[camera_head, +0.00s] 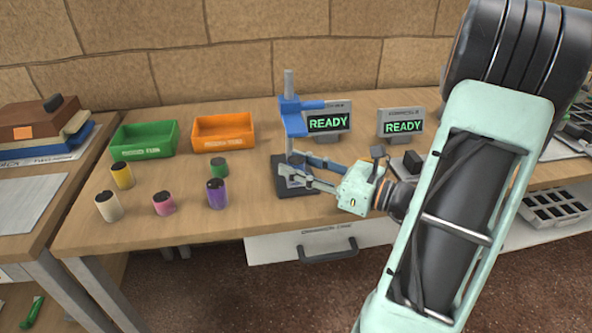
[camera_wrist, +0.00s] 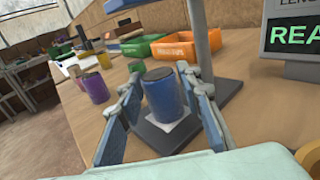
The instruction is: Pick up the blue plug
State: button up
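The blue plug (camera_wrist: 164,98) stands upright on the dark base plate (camera_wrist: 222,92) of a press stand, with a white paper patch beneath it. My gripper (camera_wrist: 161,78) is open, with one blue-padded finger on each side of the plug. The plug sits between the fingers, and small gaps seem to show at its sides. In the head view my gripper (camera_head: 290,163) reaches over the base plate (camera_head: 296,192) from the right. There the fingers and stand largely hide the plug.
The stand's blue bracket (camera_head: 292,118) rises just behind my fingers. White (camera_head: 108,207), yellow (camera_head: 122,176), pink (camera_head: 164,204), purple (camera_head: 217,195) and green (camera_head: 219,167) plugs stand to the left. Green (camera_head: 145,140) and orange (camera_head: 223,133) trays and two READY displays (camera_head: 328,123) stand behind.

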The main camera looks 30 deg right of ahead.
aim_at(298, 161)
jog(key=c, duration=0.7)
jog(key=shift+o, duration=0.2)
jog(key=shift+r, duration=0.15)
jog(key=shift+r+p, duration=0.45)
jog(key=shift+r, duration=0.2)
notch_tip(298, 161, up, 2)
jog(key=shift+r+p, duration=0.2)
jog(key=shift+p, duration=0.45)
jog(key=p+v, duration=0.2)
jog(key=v, duration=1.6)
jog(key=shift+f, duration=0.3)
